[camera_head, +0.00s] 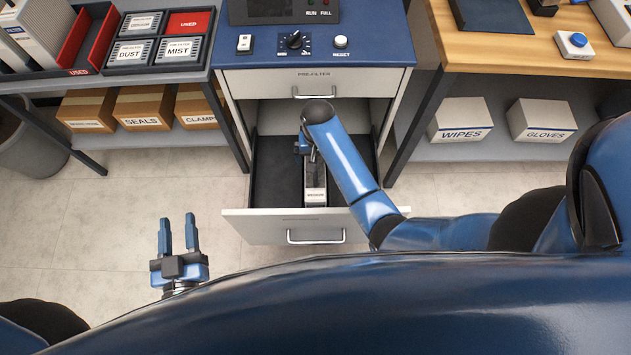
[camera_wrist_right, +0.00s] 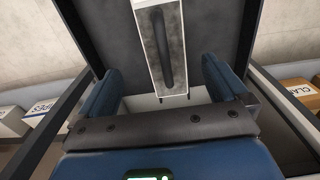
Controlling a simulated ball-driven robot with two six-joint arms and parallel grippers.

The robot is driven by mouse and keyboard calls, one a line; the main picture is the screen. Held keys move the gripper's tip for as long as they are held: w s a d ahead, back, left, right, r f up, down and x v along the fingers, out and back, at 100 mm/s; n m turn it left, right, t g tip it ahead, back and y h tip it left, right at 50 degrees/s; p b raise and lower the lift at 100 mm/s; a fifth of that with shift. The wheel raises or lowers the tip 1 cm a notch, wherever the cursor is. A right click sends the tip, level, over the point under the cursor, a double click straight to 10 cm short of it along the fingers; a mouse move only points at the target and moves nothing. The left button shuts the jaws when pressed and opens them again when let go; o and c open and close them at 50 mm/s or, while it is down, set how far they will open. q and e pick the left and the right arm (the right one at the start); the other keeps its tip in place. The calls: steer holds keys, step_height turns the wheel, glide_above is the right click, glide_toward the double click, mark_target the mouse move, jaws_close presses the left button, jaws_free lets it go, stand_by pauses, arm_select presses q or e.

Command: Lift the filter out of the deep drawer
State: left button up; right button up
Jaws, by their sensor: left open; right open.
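The deep drawer (camera_head: 270,228) is pulled open below the blue-topped cabinet; its floor is dark. The filter (camera_head: 315,196), a narrow light block with a labelled end, stands in it, partly hidden by my right arm. In the right wrist view the filter (camera_wrist_right: 178,84) shows a grey top with a black handle (camera_wrist_right: 163,45). My right gripper (camera_head: 305,146) is over the drawer. Its open fingers (camera_wrist_right: 160,72) are either side of the filter's line, with gaps on both sides. My left gripper (camera_head: 178,235) is open and empty, left of the drawer.
The shallower prefilter drawer (camera_head: 312,84) above is shut. A left bench (camera_head: 100,80) carries filter boxes and a red used tray; cartons stand below. A wooden bench (camera_head: 540,55) is at right, with wipes and gloves boxes below.

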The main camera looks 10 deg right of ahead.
step_height(320, 180, down, 3)
steer(key=shift+w+r, duration=0.1)
steer(key=shift+r, duration=0.1)
steer(key=shift+a+f+b, duration=0.1)
steer(key=shift+f+b, duration=0.3)
steer(key=shift+f, duration=0.15)
steer(key=shift+a+f+b, duration=0.2)
steer(key=shift+f+b, duration=0.5)
steer(key=shift+f, duration=1.7)
steer(key=shift+c, duration=0.5)
jaws_close()
